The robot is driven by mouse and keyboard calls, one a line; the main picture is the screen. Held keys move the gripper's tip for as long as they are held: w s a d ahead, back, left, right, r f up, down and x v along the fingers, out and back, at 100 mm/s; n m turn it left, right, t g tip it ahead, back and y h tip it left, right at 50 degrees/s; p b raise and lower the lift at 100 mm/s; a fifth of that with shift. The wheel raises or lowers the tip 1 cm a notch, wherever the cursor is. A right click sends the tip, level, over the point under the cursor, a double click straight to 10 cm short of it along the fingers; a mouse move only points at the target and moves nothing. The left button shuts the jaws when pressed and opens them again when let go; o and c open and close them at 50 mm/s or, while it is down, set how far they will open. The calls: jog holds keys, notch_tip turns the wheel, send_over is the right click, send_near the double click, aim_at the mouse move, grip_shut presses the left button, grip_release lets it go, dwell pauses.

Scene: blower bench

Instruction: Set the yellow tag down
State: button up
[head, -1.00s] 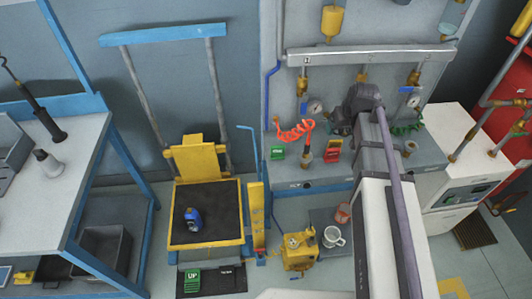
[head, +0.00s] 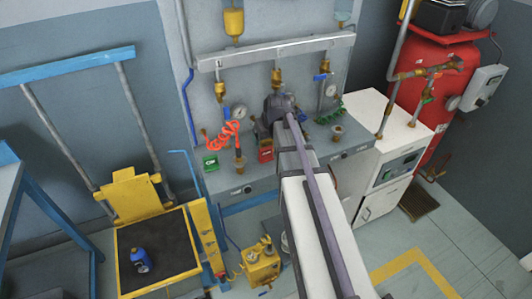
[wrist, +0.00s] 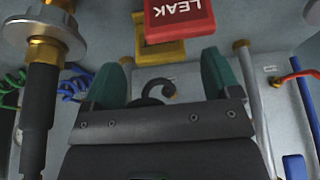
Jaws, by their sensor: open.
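In the wrist view, a yellow piece (wrist: 160,50) lies just beyond and between my fingertips, partly covered by a red sign reading LEAK (wrist: 178,17). I cannot tell for sure that this piece is the yellow tag, or whether it touches a finger. My gripper (wrist: 167,62) has its two teal fingers spread apart. In the head view, my wrist is at the wall panel, and it hides the fingers.
A green sign (head: 210,162) and a red coiled hose (head: 223,136) are left of my wrist. Pipe fittings and gauges crowd the panel. A yellow lift cart (head: 118,272) carries a blue bottle (head: 140,260). The wrist view shows a dark-handled fitting (wrist: 40,90) close on the left.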

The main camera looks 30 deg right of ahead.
aim_at(265, 143)
jog(key=b+x, duration=0.5)
jog(key=shift+s+f, duration=0.1)
jog(key=shift+f, duration=0.15)
jog(key=shift+r, duration=0.25)
jog(key=c, duration=1.1)
notch_tip(265, 143, up, 18)
jog(key=p, duration=1.8)
jog(key=shift+r+p, duration=0.1)
jog(key=shift+p, duration=0.2)
